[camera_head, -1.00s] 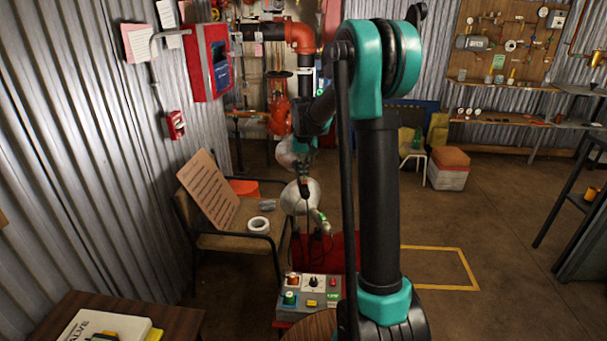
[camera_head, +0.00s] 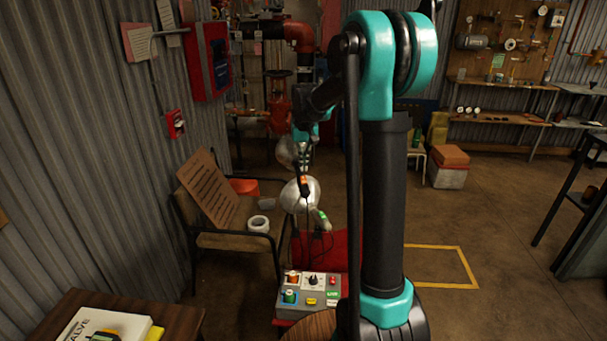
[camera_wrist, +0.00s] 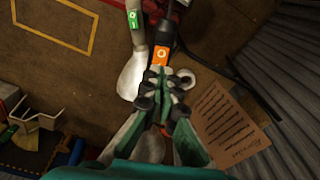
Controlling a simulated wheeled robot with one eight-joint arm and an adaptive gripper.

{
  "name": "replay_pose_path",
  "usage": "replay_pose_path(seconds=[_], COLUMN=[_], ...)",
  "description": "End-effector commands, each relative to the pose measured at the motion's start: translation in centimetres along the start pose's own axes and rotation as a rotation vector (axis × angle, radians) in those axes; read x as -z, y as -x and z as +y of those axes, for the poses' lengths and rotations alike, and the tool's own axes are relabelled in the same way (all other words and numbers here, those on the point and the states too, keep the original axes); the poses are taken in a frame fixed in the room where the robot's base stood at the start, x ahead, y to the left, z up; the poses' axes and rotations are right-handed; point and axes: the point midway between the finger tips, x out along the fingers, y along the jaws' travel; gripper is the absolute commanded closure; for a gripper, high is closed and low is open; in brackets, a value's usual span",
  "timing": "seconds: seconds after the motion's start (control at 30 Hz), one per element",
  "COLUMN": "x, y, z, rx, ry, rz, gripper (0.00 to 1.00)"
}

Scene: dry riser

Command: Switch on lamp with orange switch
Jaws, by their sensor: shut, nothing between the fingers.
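An orange switch (camera_wrist: 161,56) with a white round mark sits on a black lamp handle (camera_wrist: 163,32) in the wrist view. It is a small orange patch (camera_head: 304,180) in the head view. A green switch (camera_wrist: 133,19) sits on a second, pale handle to its left, also visible in the head view (camera_head: 322,214). A silver lamp shade (camera_head: 301,196) hangs there; a pale shade (camera_wrist: 132,77) shows in the wrist view. My gripper (camera_wrist: 165,74) is shut and empty, its tips right at the orange switch's near edge. I cannot tell whether they touch it.
A control box (camera_head: 312,292) with knobs and buttons stands below the lamps. A chair (camera_head: 235,240) with a cardboard sign (camera_head: 208,193) and a white tape roll (camera_head: 259,224) is to the left.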

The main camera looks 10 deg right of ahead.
Motion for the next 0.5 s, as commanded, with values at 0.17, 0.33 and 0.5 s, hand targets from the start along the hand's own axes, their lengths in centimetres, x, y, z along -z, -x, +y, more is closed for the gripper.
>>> replay_pose_path(seconds=[0.17, 0.33, 0.5], x=[0.0, 0.0, 0.0], y=[4.2, 7.3, 9.1], z=[0.0, 0.0, 0.0], rx=[0.000, 0.000, 0.000], ry=[0.000, 0.000, 0.000], rz=[0.001, 0.002, 0.002], gripper=[1.00, 1.00, 1.00])
